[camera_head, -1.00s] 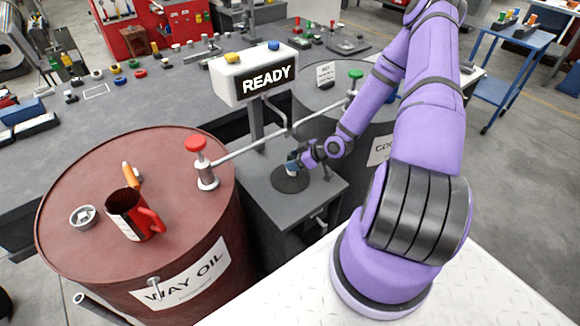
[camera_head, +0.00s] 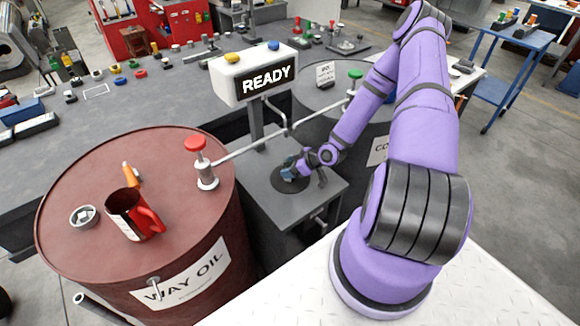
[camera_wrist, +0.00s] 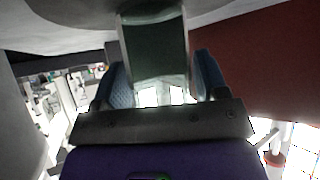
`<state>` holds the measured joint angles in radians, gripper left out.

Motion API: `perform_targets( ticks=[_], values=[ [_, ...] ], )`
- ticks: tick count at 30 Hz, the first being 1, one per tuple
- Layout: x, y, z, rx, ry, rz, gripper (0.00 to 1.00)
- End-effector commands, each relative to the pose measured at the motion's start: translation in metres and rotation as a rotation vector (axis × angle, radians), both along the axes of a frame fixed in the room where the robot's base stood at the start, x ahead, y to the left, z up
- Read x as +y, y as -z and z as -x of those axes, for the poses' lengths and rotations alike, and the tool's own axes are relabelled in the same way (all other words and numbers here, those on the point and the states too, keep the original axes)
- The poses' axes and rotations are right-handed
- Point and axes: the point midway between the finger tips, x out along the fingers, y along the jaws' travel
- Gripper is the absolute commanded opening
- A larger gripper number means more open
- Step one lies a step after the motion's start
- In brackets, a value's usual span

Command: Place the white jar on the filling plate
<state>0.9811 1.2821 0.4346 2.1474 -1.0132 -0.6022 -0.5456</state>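My gripper (camera_head: 290,170) is low over the dark round filling plate (camera_head: 284,188) on the grey stand. In the wrist view, its two blue finger pads (camera_wrist: 160,78) lie close against both sides of a jar (camera_wrist: 154,50), which looks dark grey-green in shadow there. The gripper appears shut on the jar. In the head view the jar is mostly hidden by the fingers, so I cannot tell whether its base touches the plate.
A display box reading READY (camera_head: 254,76) and a pipe (camera_head: 262,142) stand behind the plate. The red barrel (camera_head: 75,245) on the left bears a red mug (camera_head: 133,215), a grey cap (camera_head: 84,215) and an orange-handled tool (camera_head: 131,174). A grey barrel (camera_head: 318,122) is behind my arm.

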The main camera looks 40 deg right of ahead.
Motion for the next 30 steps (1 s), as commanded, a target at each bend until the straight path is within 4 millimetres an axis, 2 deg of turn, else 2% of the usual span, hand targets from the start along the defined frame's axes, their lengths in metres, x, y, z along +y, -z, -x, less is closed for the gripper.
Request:
perform_targets(
  ticks=[2,14,30],
  values=[
    [0.000,0.000,0.000,0.000,0.000,0.000,0.81],
    [-0.004,-0.007,0.004,0.000,0.001,0.001,0.81],
    [-0.049,-0.065,0.066,0.000,0.002,0.002,0.81]
  ],
)
